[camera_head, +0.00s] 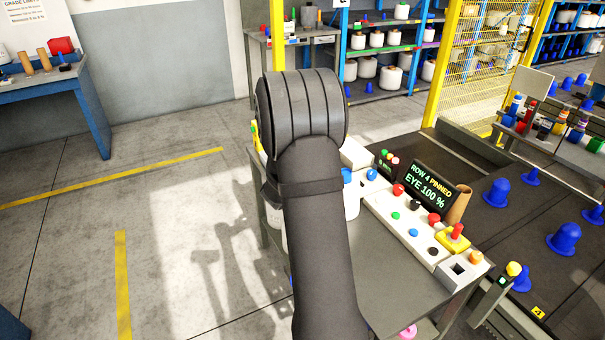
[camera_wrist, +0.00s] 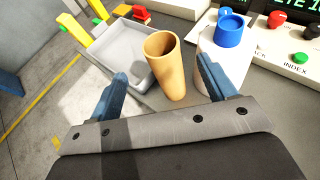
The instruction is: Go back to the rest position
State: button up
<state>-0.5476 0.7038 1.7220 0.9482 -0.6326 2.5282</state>
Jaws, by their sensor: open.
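My gripper (camera_wrist: 168,88) shows in the wrist view with its two blue fingers spread apart and nothing between the tips. Beyond the fingers a tan cardboard tube (camera_wrist: 163,70) stands on the grey table, with a clear look into its open top. A white bobbin with a blue top (camera_wrist: 230,30) stands right of the tube, partly behind the right finger. In the head view my dark arm covers the middle of the picture and hides the gripper and the tube. Part of a blue top (camera_head: 348,177) shows just right of the arm.
A grey tray (camera_wrist: 122,50) lies left of the tube. A white control panel (camera_head: 408,222) with coloured buttons and a display (camera_head: 430,186) runs along the table's right side. A dark conveyor (camera_head: 520,235) with blue pegs lies beyond it. Open floor (camera_head: 170,240) lies left.

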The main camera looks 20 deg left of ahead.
jog(key=r+x, duration=0.1)
jog(key=x, duration=1)
jog(key=shift+w, duration=0.45)
